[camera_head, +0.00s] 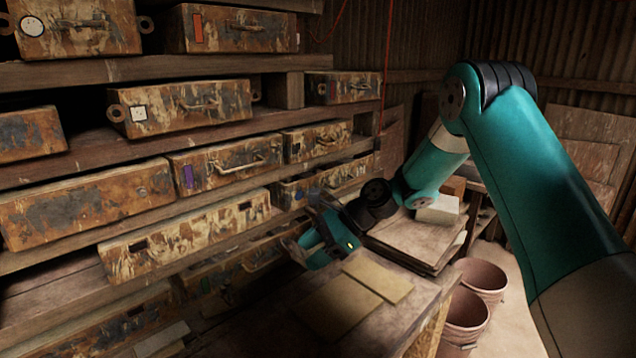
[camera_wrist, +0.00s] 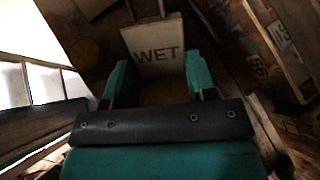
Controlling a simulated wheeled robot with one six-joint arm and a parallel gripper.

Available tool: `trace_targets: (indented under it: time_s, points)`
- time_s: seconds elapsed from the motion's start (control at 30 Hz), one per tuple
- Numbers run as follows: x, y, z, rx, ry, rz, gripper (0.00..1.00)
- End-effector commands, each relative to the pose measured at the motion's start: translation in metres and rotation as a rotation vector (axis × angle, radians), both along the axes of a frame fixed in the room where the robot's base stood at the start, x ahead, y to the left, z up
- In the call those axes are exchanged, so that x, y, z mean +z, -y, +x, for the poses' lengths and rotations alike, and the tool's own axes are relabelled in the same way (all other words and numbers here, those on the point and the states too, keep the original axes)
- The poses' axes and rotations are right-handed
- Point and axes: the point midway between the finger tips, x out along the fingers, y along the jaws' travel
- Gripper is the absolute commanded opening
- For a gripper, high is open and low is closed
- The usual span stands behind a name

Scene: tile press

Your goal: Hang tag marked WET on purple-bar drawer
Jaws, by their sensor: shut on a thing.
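My gripper (camera_wrist: 158,78) is shut on a pale tag (camera_wrist: 155,46) marked WET in dark letters, held between its teal fingers in the wrist view. In the head view my gripper (camera_head: 300,246) is in front of the lower drawers, above the bench's left side; I cannot make out the tag there. The purple-bar drawer (camera_head: 228,163) is a rusty, peeling drawer in the shelf's middle row, with a purple bar (camera_head: 187,176) at its left and a handle (camera_head: 240,164). It is up and left of my gripper, apart from it.
Other rusty drawers fill the shelves, including a red-bar one (camera_head: 225,30) above and one with a small bluish mark (camera_head: 322,184) to the right. The bench (camera_head: 385,325) carries flat tan boards (camera_head: 378,278) and a stack of tiles or boards (camera_head: 415,240). Pinkish buckets (camera_head: 465,315) stand at right.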

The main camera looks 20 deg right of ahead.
Motion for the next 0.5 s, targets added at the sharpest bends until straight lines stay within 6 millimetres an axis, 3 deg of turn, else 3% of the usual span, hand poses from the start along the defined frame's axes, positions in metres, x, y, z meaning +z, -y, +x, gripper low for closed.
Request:
trace_targets:
  time_s: [0.2,0.5]
  points:
    - [0.049,-0.005,0.012,-0.471,0.117,0.255,0.26]
    - [0.122,0.010,0.023,-0.859,0.372,0.479,0.26]
